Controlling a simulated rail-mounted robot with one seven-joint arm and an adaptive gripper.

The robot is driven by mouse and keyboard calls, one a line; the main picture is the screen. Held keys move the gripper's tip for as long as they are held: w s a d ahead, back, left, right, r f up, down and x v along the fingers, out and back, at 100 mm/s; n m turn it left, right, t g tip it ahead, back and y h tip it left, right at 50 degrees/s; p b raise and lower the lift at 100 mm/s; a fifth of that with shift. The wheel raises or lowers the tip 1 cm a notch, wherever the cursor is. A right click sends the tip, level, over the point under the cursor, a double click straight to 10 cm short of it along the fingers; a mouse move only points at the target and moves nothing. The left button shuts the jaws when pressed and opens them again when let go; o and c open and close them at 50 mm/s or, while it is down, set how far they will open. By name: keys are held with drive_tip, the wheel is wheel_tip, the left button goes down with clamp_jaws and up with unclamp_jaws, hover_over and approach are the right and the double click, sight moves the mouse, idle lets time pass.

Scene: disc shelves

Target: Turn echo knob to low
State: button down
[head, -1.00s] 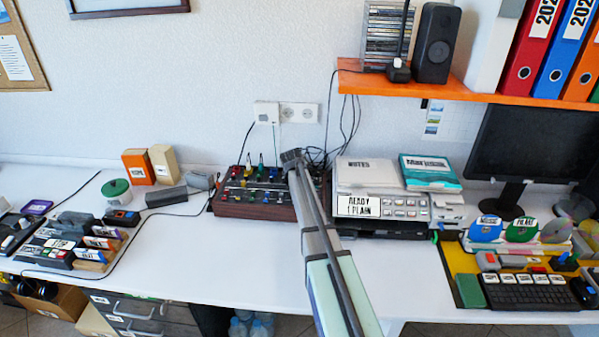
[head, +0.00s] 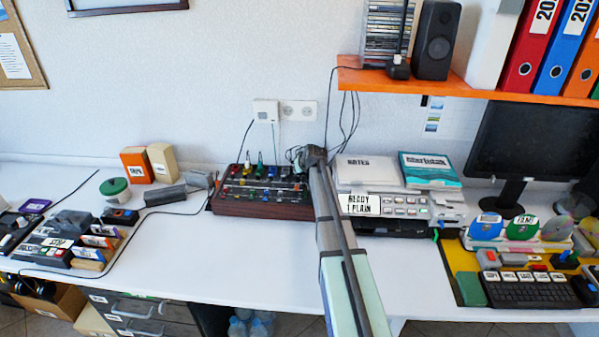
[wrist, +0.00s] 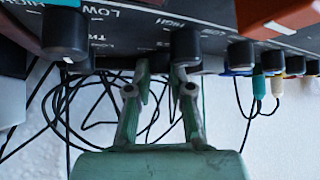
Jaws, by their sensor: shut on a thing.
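The dark control box with many knobs (head: 255,208) stands at the back of the desk against the wall. My gripper (head: 314,155) is at its right back corner, and my arm hides part of that end. In the wrist view the dark panel (wrist: 215,38) fills the top, with LOW and HIGH printed on it. My gripper (wrist: 160,72) has its fingertips at the panel's edge, between a large black knob (wrist: 65,34) and another black knob (wrist: 185,46). The fingers are shut on a small dark knob, mostly hidden between the tips. I cannot read an echo label.
Black cables (wrist: 85,110) hang behind the panel by the fingers. A grey device labelled READY (head: 385,205) stands right of the box. An orange shelf (head: 445,92) hangs above. The desk (head: 240,260) in front is clear.

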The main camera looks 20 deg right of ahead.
drive_tip(key=shift+n+y, duration=0.4)
drive_tip(key=shift+n, duration=0.1)
drive_tip(key=c, duration=1)
unclamp_jaws()
drive_tip(key=shift+c, duration=0.2)
drive_tip(key=shift+r+m+h, duration=0.1)
drive_tip(key=shift+m+h, duration=0.2)
drive_tip(key=shift+m, duration=0.1)
